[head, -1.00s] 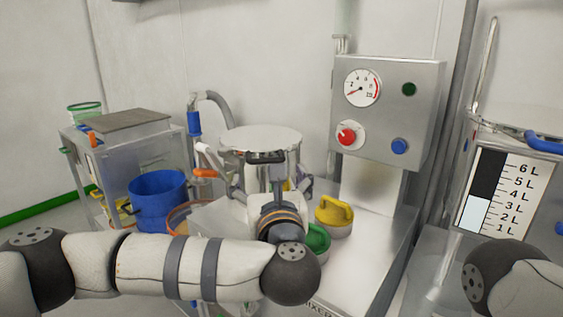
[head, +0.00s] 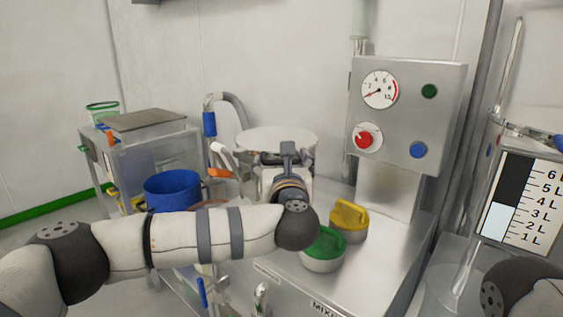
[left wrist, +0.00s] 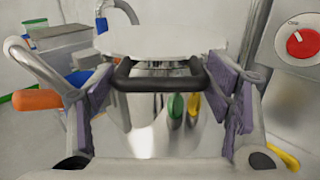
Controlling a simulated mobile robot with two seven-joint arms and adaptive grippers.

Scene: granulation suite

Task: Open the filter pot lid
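The filter pot is a steel vessel with a round pale lid (head: 277,139), at the centre of the head view. The lid also shows at the top of the left wrist view (left wrist: 160,40) and lies flat. A black bar handle (left wrist: 158,83) sticks out at its near edge. My left gripper (left wrist: 160,75) is open, its purple-grey pads on either side of the handle, with gaps visible. In the head view my left gripper (head: 287,158) is at the pot's near side, its fingers mostly hidden by my wrist. My right gripper is out of view.
A lever with an orange grip (left wrist: 36,99) stands left of the pot. A blue bucket (head: 172,190) and a cart (head: 158,160) are further left. Green (head: 323,250) and yellow (head: 349,220) lidded containers sit on the steel bench, below a gauge panel (head: 407,115).

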